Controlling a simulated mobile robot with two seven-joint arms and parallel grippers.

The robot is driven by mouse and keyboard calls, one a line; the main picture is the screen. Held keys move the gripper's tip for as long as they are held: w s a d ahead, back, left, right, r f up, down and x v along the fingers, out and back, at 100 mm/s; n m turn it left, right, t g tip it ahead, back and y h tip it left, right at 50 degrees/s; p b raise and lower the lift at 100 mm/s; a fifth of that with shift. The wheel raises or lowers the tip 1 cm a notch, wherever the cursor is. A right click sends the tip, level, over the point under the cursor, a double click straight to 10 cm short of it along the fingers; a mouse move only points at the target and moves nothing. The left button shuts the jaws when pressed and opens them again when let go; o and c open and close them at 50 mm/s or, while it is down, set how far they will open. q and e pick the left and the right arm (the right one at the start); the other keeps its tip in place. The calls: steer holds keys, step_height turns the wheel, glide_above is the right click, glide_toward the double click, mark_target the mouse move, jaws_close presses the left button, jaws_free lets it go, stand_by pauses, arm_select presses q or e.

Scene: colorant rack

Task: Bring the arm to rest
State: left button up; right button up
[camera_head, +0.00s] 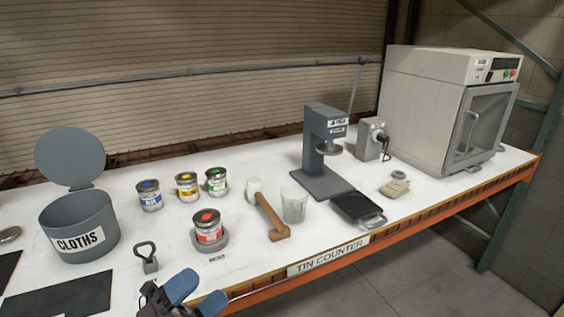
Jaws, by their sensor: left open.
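My left gripper (197,295) is at the bottom edge of the head view, left of the middle. Its two blue finger pads are apart with nothing between them, so it is open and empty. It is over the front edge of the white counter (250,265), in front of the red-marked tin (208,227), which stands on a grey round base. A small grey tool with a loop handle (148,256) is just behind and left of the gripper. Most of my left arm is outside the picture. My right gripper is not in view.
Blue (149,196), yellow (187,187) and green (217,182) tins stand behind. An open cloths bin (80,232) is at left. A mallet (270,215), clear beaker (294,204), grey press (323,155), black tray (356,208) and large oven (445,110) are to the right.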

arm_select(q)
steer(key=a+f+n+t+y, duration=0.6)
steer(key=n+y, duration=0.4)
steer(key=n, duration=0.3)
steer(key=s+a+f+n+g+y, duration=0.2)
steer(key=s+f+n, duration=0.1)
steer(key=f+n, duration=0.2)
steer(key=s+a+f+n+g+y, duration=0.3)
steer(key=s+f+n, duration=0.1)
steer(key=f, duration=0.4)
steer(key=s+a+f+n+g+y, duration=0.3)
steer(key=f+n, duration=0.3)
steer(key=f, duration=0.1)
steer(key=shift+s+a+f, duration=0.15)
steer(key=shift+s+f, duration=0.05)
